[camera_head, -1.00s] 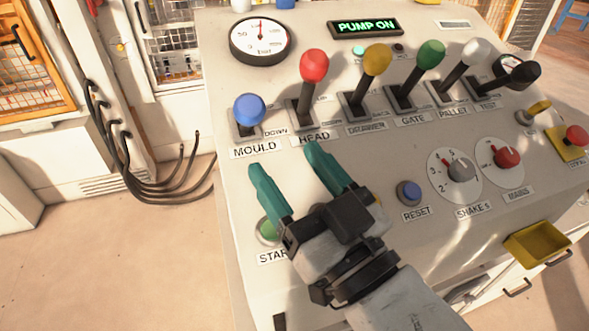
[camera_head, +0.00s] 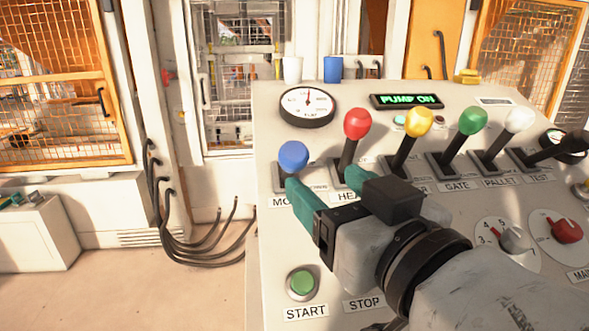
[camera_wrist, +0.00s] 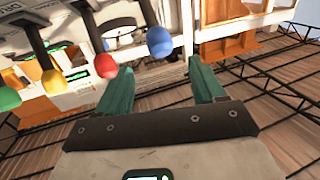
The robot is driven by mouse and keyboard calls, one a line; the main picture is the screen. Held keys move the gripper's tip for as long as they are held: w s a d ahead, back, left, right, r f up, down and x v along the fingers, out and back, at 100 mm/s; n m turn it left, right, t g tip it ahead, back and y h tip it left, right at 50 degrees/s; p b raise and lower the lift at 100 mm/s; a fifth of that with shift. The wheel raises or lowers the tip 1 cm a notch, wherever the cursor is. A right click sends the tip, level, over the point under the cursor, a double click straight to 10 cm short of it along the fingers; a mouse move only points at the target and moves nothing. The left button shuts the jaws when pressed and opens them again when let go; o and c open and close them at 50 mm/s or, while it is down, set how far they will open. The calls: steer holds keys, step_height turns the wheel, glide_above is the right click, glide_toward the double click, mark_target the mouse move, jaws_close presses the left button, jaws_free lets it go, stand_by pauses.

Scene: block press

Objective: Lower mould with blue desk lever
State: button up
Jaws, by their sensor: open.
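The blue-knobbed MOULD lever (camera_head: 293,155) stands at the left end of the lever row on the desk. Its knob also shows in the wrist view (camera_wrist: 159,42), beyond the fingertips and between the two fingers as seen there. My gripper (camera_head: 325,180) is open and empty, with green fingers. In the head view its left fingertip is just below the blue knob, and its right fingertip overlaps the base of the red HEAD lever (camera_head: 356,125). I cannot tell whether a finger touches either lever. The fingers partly hide the MOULD and HEAD labels.
Yellow (camera_head: 418,122), green (camera_head: 472,121), white (camera_head: 519,119) and black levers continue the row to the right. A pressure gauge (camera_head: 307,106) and a lit PUMP ON display (camera_head: 406,100) sit behind. The green START button (camera_head: 302,283) is in front. Left of the desk is open floor.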

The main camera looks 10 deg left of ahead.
mark_target(300, 162)
steer(key=p+x, duration=0.1)
steer(key=x, duration=0.9)
steer(key=shift+w+a, duration=0.15)
steer(key=shift+w, duration=0.15)
steer(key=shift+c, duration=0.5)
jaws_close()
